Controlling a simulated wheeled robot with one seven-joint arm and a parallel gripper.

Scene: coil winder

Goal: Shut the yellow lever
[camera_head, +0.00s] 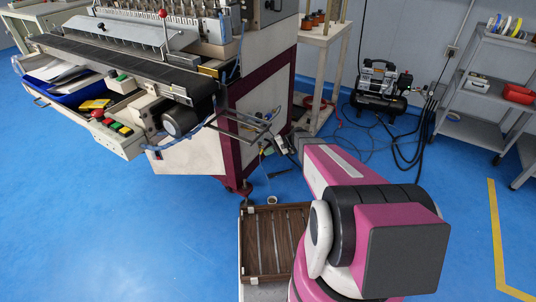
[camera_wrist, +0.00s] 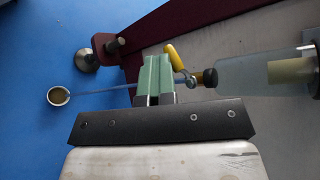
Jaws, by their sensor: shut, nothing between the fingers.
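The yellow lever (camera_wrist: 177,56) shows in the wrist view just right of my green fingertips. It sits on a small metal valve (camera_wrist: 187,78) beside a clear cylindrical bowl with a dark cap. The lever lies tilted, its upper end pointing up and left. My gripper (camera_wrist: 156,60) is shut and empty, its fingers side by side. The fingers look very close to the lever; I cannot tell whether they touch it. In the head view my arm reaches to the side of the winding machine, and the lever is too small to make out there.
The clear bowl (camera_wrist: 255,75) is right of the valve, and a thin blue tube runs left from it. The winding machine (camera_head: 190,150) has a maroon frame. A wooden slatted crate (camera_head: 272,240) lies by my arm. A compressor (camera_head: 380,90) stands behind. Blue floor is open at left.

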